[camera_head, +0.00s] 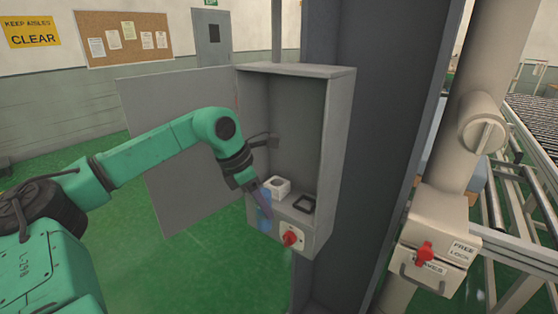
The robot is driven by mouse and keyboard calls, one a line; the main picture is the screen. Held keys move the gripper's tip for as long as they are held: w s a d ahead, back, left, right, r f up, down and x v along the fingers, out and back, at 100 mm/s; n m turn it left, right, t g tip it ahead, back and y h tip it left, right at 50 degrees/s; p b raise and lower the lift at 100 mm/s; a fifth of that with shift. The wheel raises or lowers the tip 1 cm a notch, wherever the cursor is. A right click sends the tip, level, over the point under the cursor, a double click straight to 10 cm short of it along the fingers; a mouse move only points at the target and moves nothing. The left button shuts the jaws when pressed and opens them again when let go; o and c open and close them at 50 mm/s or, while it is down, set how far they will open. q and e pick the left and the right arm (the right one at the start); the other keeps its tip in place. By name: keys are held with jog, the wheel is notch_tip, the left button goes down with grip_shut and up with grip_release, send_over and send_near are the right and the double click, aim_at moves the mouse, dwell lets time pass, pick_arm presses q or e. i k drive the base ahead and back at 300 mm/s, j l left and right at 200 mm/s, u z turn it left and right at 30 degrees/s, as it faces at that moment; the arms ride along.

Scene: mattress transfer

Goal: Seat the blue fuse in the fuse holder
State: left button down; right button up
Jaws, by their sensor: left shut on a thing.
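My left gripper (256,189) reaches in from the left at the front of an open grey box (343,135). It is shut on the blue fuse (264,214), which hangs below the fingers near the box's lower left front edge. The fingers partly hide the fuse. A white block with a dark opening (279,185) stands on the box's inner ledge, just right of the fuse. I cannot tell for sure which of these is the fuse holder. My right gripper is not in view.
A red knob (290,239) sticks out from the box's lower front. The box's grey door (180,140) stands open at the left, behind my arm. A grey column (385,120) backs the box. At the right, a lever box (437,240) has a red handle.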

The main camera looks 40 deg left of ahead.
aim_at(277, 190)
jog(key=i+l+u, duration=0.1)
jog(key=i+u, duration=0.15)
jog(key=i, duration=0.25)
jog(key=i+l+u, duration=0.3)
jog(key=i, duration=0.2)
jog(key=j, duration=0.1)
